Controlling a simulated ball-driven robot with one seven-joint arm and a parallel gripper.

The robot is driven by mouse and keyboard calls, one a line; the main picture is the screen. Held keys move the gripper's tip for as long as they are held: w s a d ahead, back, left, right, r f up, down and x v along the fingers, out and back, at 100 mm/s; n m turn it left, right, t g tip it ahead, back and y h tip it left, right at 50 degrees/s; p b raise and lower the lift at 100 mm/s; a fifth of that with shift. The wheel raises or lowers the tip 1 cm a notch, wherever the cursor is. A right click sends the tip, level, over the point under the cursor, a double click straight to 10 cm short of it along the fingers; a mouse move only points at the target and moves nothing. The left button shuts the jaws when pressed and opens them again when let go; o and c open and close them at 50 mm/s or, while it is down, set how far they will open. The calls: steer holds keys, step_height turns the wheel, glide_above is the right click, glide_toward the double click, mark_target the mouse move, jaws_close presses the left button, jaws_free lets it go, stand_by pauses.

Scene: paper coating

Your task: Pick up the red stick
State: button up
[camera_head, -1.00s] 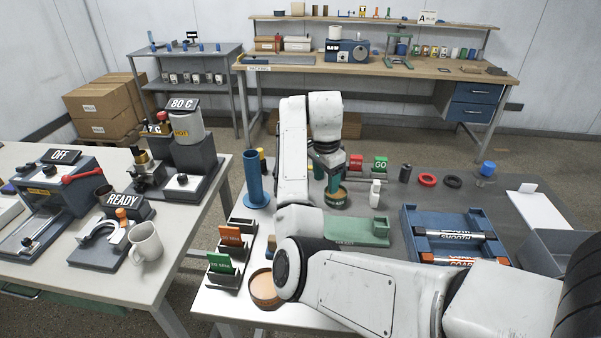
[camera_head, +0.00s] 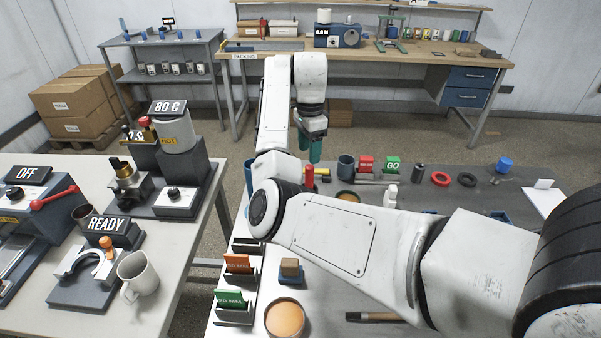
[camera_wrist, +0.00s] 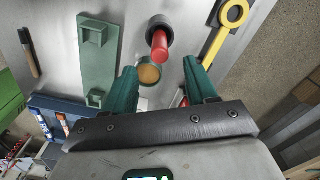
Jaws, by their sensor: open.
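The red stick (camera_head: 309,179) stands upright in the head view, its lower part hidden behind my arm. In the wrist view the red stick (camera_wrist: 160,46) rises from a dark round holder (camera_wrist: 160,24), ahead of my fingertips. My gripper (camera_head: 312,150) is over the far part of the grey table, above and just beyond the stick in the picture. In the wrist view my gripper (camera_wrist: 160,80) has two teal fingers spread apart with nothing held between them. The stick appears apart from both fingers.
In the wrist view, a round brown-topped pot (camera_wrist: 149,73) lies close to the left finger, a green tray (camera_wrist: 98,55) to its left, and a yellow ring-ended tool (camera_wrist: 222,32) to the right. Red (camera_head: 366,164) and green GO (camera_head: 392,164) signs stand right of my gripper.

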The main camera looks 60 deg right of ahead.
mark_target(309, 177)
step_height(309, 177, down, 5)
steer(key=shift+w+f, duration=0.1)
steer(key=shift+f+p, duration=0.75)
steer(key=shift+f, duration=1.95)
jaws_close()
